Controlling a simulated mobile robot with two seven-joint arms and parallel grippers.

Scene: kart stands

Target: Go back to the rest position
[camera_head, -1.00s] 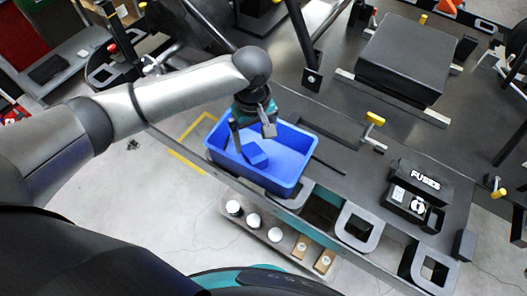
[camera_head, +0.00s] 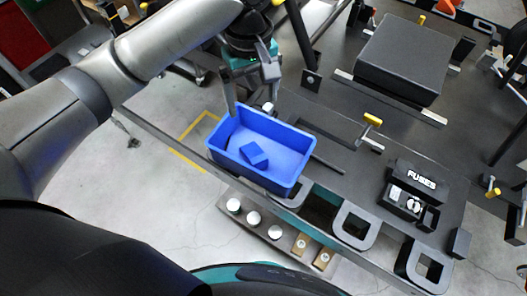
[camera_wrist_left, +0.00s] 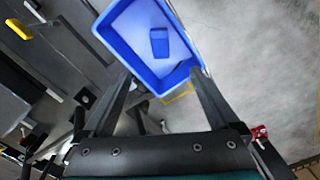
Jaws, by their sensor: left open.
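My left gripper (camera_head: 250,98) is open and empty, raised above the far left rim of the blue bin (camera_head: 287,184). Its two fingers (camera_wrist_left: 160,92) show spread apart in the left wrist view, with the blue bin (camera_wrist_left: 108,28) beyond them. A small blue block (camera_head: 254,155) lies on the bin floor, apart from the fingers; it also shows in the left wrist view (camera_wrist_left: 159,43). My right gripper is in neither view.
The bin stands on a dark kart frame (camera_head: 330,165). A black fuse box (camera_head: 412,190) and a yellow-handled lever (camera_head: 372,120) are to its right. A low shelf with white round items (camera_head: 253,218) is in front. Grey floor (camera_head: 160,215) is clear at the left.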

